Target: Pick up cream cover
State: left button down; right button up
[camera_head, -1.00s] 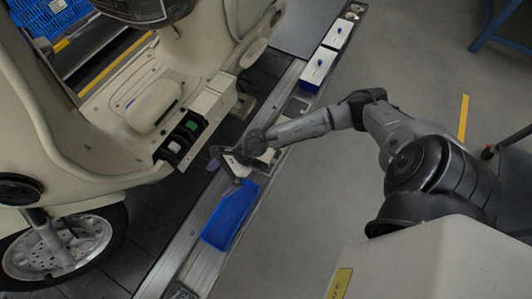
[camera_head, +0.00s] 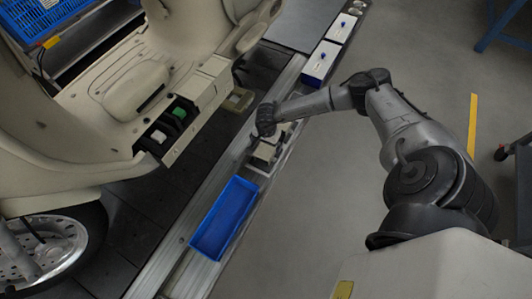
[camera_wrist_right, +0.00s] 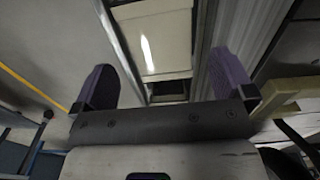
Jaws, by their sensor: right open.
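The cream cover (camera_head: 264,152) lies in a holder on the conveyor's edge rail, just beyond the blue tray (camera_head: 224,218). In the right wrist view the cream cover (camera_wrist_right: 158,40) is a pale flat panel with a bright glare streak, lying ahead between the fingers. My right gripper (camera_head: 262,137) is over the far end of the cover, partly hidden by its own wrist. In the wrist view my right gripper (camera_wrist_right: 165,82) has its two dark purple fingers wide apart, with nothing held. My left gripper is not in view.
A cream scooter (camera_head: 120,90) stands on the slat conveyor to the left, with an open compartment holding a green and a white part.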

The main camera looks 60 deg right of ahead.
aim_at(266, 149)
jog(key=shift+f+b, duration=0.3)
jog(key=shift+f, duration=0.5)
notch_tip(266, 149, down, 5)
jog(key=b, duration=0.3)
jog(key=shift+a+r, duration=0.1)
jog(key=shift+a, duration=0.05)
jog(key=shift+w+r, duration=0.1)
jog(key=shift+c, duration=1.2)
jog(key=c, duration=0.8)
